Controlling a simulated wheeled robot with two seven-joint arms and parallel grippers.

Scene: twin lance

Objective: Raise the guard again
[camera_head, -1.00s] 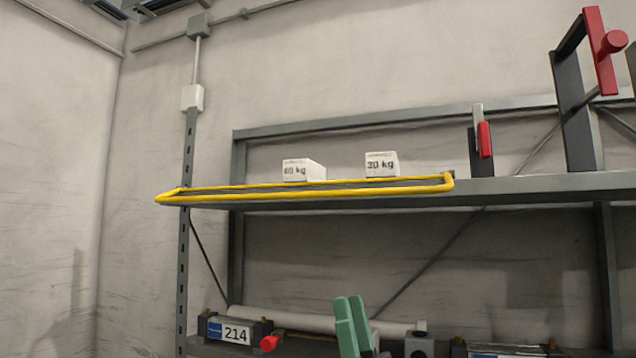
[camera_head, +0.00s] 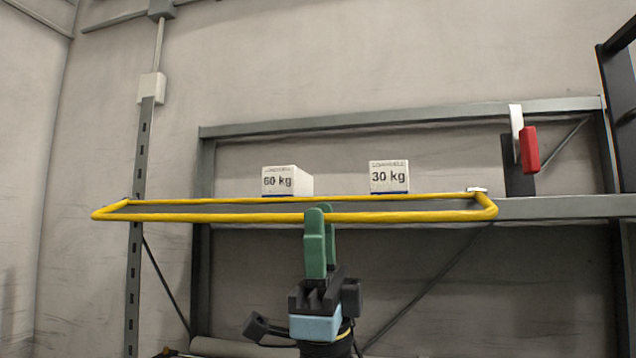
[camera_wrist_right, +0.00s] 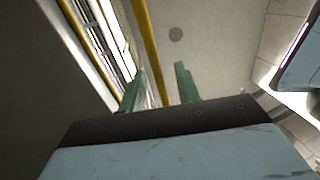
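The guard is a yellow tube frame (camera_head: 400,216) that lies folded out, about level, in front of the upper shelf. My right gripper (camera_head: 320,215) points up at the middle of the guard's front bar, its green fingertips at bar height. One finger covers part of the bar in the head view. In the right wrist view the two green fingers (camera_wrist_right: 160,87) stand apart, and the yellow bar (camera_wrist_right: 148,45) runs through the gap as seen from there. Whether it is touched is unclear. My left gripper is not in view.
Two white boxes marked 60 kg (camera_head: 287,181) and 30 kg (camera_head: 389,177) stand on the grey shelf (camera_head: 560,207) behind the guard. A latch with a red handle (camera_head: 529,150) stands to the right of the guard.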

